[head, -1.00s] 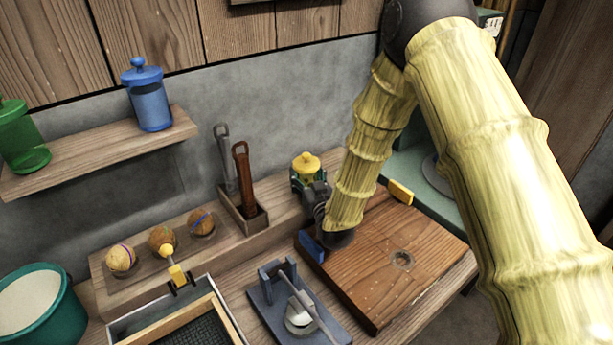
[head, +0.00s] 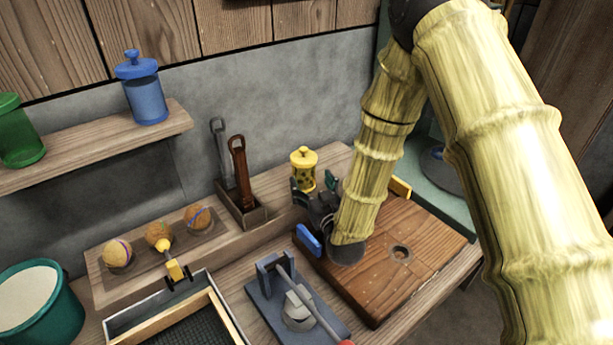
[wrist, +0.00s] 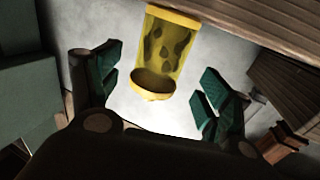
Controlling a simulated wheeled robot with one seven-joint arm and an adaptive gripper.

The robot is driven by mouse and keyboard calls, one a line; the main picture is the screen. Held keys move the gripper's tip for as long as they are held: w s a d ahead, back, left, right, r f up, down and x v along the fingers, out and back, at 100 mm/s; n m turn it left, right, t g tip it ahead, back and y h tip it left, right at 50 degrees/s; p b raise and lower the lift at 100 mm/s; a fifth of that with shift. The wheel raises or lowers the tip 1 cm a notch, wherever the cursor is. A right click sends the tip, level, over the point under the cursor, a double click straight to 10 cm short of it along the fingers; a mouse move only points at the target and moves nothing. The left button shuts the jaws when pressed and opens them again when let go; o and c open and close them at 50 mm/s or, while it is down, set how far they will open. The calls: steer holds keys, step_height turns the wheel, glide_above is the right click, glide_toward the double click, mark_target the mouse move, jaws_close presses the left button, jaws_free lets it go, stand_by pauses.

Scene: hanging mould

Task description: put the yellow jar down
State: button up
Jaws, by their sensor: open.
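The yellow jar (head: 303,170) stands upright on the raised wooden ledge at the back of the bench, near the wall, with its lid on. My gripper (head: 316,188) is just in front of it, and its fingers are spread apart and empty. In the wrist view the yellow jar (wrist: 165,55) appears upside down, beyond and between the green finger pads of my gripper (wrist: 160,90). There is clear space between the pads and the jar. The jar's base meets the wooden surface in that view.
A wooden board (head: 395,262) with blue and yellow corner pieces lies under my wrist. A tool holder (head: 241,208) with two upright tools stands left of the jar. A shelf (head: 90,150) carries a blue jar (head: 147,95) and a green jar (head: 18,135).

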steer(key=v, duration=0.4)
steer(key=shift+s+d, duration=0.1)
steer(key=shift+s, duration=0.3)
steer(key=shift+s+d+b, duration=0.15)
steer(key=shift+s+b, duration=0.15)
steer(key=shift+r, duration=0.1)
